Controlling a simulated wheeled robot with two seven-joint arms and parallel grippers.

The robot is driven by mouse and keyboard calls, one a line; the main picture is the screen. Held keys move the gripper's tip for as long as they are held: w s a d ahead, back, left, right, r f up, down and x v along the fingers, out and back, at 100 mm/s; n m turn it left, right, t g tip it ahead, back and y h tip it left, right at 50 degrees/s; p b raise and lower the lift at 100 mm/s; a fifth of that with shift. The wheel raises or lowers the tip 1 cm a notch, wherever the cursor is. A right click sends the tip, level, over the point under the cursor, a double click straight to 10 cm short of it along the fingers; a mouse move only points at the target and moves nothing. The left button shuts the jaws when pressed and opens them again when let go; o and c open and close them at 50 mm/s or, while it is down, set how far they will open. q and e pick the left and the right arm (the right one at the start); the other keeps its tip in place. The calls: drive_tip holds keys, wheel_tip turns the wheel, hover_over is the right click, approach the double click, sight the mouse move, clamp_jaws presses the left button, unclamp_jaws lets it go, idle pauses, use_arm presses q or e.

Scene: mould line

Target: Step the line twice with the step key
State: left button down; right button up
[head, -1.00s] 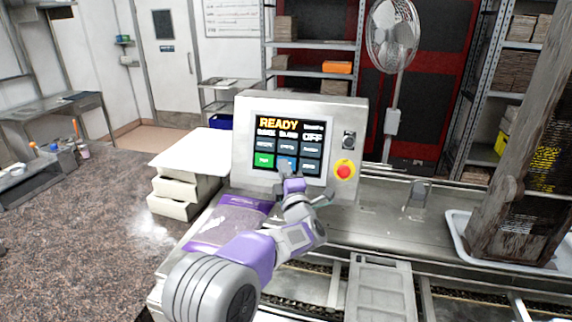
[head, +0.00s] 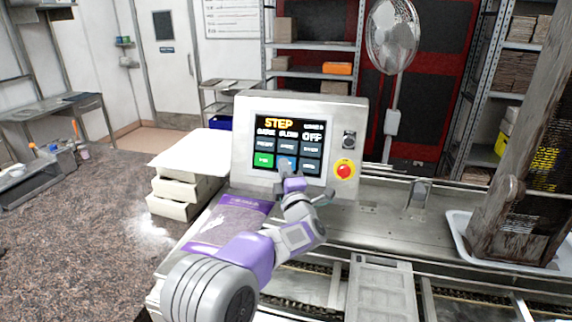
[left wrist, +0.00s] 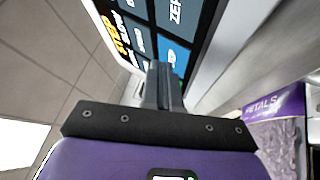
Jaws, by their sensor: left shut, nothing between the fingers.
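The control panel (head: 236,150) stands on the line with its screen (head: 304,127) lit. The screen reads "STEP" in yellow at top left and "OFF" at right, above rows of keys with a green key (head: 264,160) at lower left. A blue key sits in the bottom row, partly behind my left gripper (head: 287,168); this blue key (left wrist: 178,52) also shows in the left wrist view. My left gripper is shut and empty, its fingertips (left wrist: 162,72) at the blue key; whether they touch it I cannot tell. My right gripper is out of view.
A red stop button (head: 344,170) and a black switch (head: 349,140) sit right of the screen. A purple-topped bag (head: 228,222) lies in front of the panel. White boxes (head: 178,188) stand left. A white tray (head: 456,222) holds a dark wooden piece at right.

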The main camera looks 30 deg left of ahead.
use_arm(q)
drive_tip(key=shift+s+d+r, duration=0.1)
drive_tip(key=shift+s+r, duration=0.05)
drive_tip(key=shift+s, duration=0.35)
drive_tip(key=shift+s+d+r+b, duration=0.2)
drive_tip(key=shift+s+r+b, duration=0.1)
drive_tip(key=shift+s, duration=0.45)
drive_tip(key=shift+s+d+r+b, duration=0.15)
drive_tip(key=shift+s+r+b, duration=0.15)
drive_tip(key=shift+s, duration=0.5)
drive_tip(key=shift+s+d+r+b, duration=0.2)
drive_tip(key=shift+s+r+b, duration=0.1)
drive_tip(key=shift+s, duration=0.45)
